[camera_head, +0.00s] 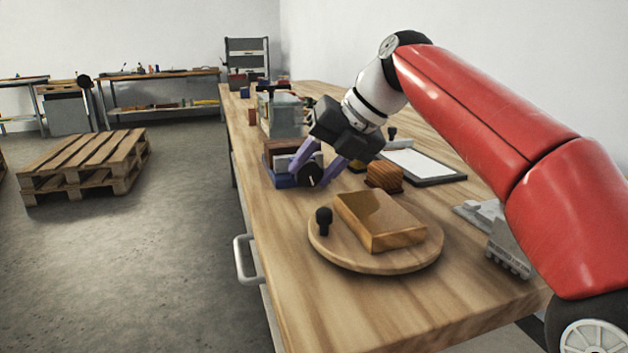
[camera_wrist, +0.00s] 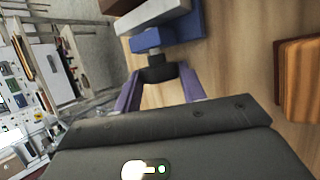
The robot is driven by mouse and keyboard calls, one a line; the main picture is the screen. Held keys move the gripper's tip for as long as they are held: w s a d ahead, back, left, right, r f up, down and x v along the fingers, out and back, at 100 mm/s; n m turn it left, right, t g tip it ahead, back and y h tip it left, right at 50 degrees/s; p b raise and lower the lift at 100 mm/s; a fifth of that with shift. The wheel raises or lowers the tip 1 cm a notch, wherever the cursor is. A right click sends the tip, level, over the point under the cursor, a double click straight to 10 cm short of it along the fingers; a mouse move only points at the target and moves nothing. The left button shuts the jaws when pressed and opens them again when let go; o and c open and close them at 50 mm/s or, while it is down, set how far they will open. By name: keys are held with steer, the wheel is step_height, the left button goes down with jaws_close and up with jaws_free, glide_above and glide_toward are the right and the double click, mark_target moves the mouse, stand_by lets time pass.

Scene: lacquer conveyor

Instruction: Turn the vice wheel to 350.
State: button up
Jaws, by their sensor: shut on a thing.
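The vice (camera_head: 283,179) is a small blue block-like device on the wooden workbench, with a light grey part on top. In the wrist view its blue body (camera_wrist: 165,37) is at the top. Its wheel (camera_head: 312,174) is small and dark with a pale mark on its face, at the near end of the vice. The wheel also shows in the wrist view (camera_wrist: 157,73). My gripper (camera_head: 314,177) reaches down from the upper right, its two purple fingers on either side of the wheel and shut on it. I cannot read any number or scale.
A round wooden board (camera_head: 335,257) with a wooden block (camera_head: 380,220) and a black knob (camera_head: 324,221) is in front. A ribbed brown block (camera_head: 384,175) and a white-topped tray (camera_head: 424,164) lie to the right. A pallet (camera_head: 85,165) stands on the floor left.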

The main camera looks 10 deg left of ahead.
steer(key=shift+w+f+y+b, duration=0.1)
steer(key=shift+y+b, duration=0.3)
steer(key=shift+b, duration=0.1)
steer(key=shift+g, duration=0.3)
steer(key=o, duration=1)
